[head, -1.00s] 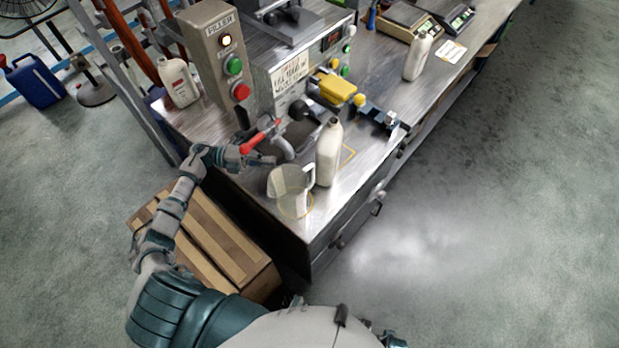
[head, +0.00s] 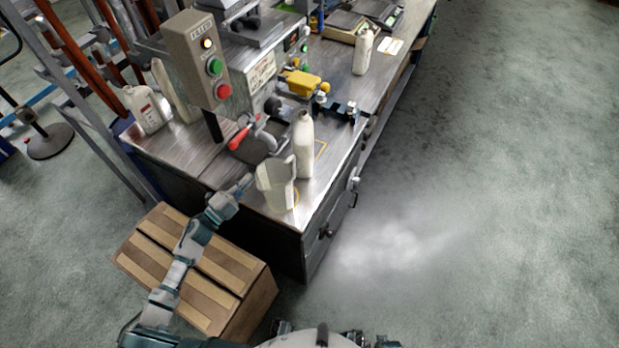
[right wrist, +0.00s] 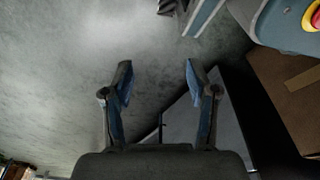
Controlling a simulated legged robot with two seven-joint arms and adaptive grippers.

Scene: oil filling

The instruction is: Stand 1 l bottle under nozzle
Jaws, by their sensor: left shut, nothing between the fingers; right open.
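A white bottle (head: 304,150) stands upright on the steel bench, just right of and behind a translucent jug (head: 275,186). The jug stands at the bench's front corner, over a yellow ring mark. The grey nozzle (head: 266,137), with a red lever (head: 239,138), is behind the jug. Another white bottle (head: 362,54) stands farther back near the scales. No size label is readable on these bottles. My left gripper (head: 243,184) is shut and empty, just left of the jug; contact cannot be told. My right gripper (right wrist: 158,78) is open and empty in the right wrist view, above the floor.
The filler's button box (head: 197,60) rises left of the nozzle. A yellow-handled part (head: 303,83) and a dark rail (head: 338,108) lie behind the bottle. A labelled white container (head: 146,110) stands at the bench's left end. A cardboard box (head: 195,265) sits before the bench; floor is clear right.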

